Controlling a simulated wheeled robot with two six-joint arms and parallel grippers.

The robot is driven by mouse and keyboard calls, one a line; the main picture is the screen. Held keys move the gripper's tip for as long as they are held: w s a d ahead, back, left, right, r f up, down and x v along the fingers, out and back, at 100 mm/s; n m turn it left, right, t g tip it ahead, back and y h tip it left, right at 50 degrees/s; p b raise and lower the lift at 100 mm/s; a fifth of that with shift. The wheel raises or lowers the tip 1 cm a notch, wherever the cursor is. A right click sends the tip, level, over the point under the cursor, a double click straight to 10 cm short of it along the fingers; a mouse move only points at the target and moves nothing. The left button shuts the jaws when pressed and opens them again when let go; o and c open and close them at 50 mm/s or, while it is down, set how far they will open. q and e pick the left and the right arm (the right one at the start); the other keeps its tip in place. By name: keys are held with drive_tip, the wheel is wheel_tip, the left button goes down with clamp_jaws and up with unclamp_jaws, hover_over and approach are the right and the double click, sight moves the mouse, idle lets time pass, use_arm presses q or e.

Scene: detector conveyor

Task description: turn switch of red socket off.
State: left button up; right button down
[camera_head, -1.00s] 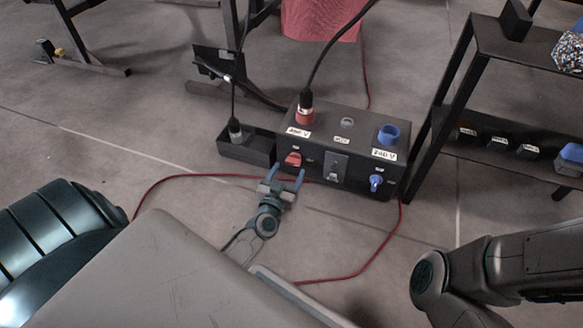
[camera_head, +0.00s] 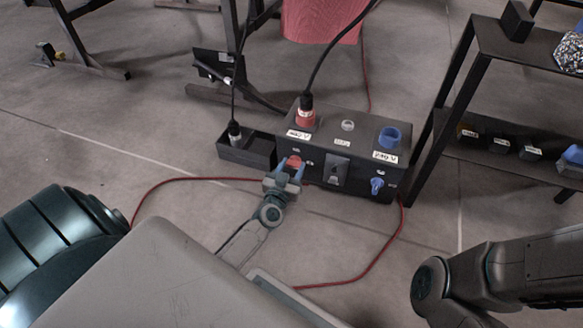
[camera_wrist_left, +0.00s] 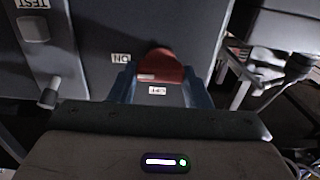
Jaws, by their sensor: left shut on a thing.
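The black power box (camera_head: 345,125) stands on the floor in the middle of the head view. Its red socket (camera_head: 305,117) is at the left of the top, with a black plug and cable in it. Below, on the front face, is the red switch (camera_head: 294,161), seen close in the left wrist view (camera_wrist_left: 162,66) with an ON label beside it and another label near the fingers. My left gripper (camera_head: 290,168) has its blue fingers on both sides of the red switch, shut on it. The fingers partly hide the switch. My right gripper is out of view; only that arm shows.
A blue socket (camera_head: 389,138) and blue switch (camera_head: 377,184) are at the box's right. A grey centre switch (camera_head: 337,170) sits between. A black tray (camera_head: 245,153) adjoins on the left. A red cable (camera_head: 350,279) lies on the floor. A black shelf (camera_head: 500,155) stands right.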

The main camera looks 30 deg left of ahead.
use_arm(q)
drive_tip(key=n+p, duration=0.1)
drive_tip(key=n, duration=0.2)
drive_tip(key=shift+n, duration=0.3)
drive_tip(key=n+p, duration=0.1)
drive_tip(key=n, duration=0.3)
drive_tip(key=shift+a+n, duration=0.15)
drive_tip(key=shift+n, duration=0.15)
drive_tip(key=n, duration=0.4)
drive_tip(key=shift+s+f, duration=0.1)
drive_tip(key=shift+f, duration=0.05)
drive_tip(key=shift+f+n+b, duration=0.1)
drive_tip(key=shift+n+b, duration=0.2)
drive_tip(key=shift+n, duration=2.5)
drive_tip(key=o, duration=1)
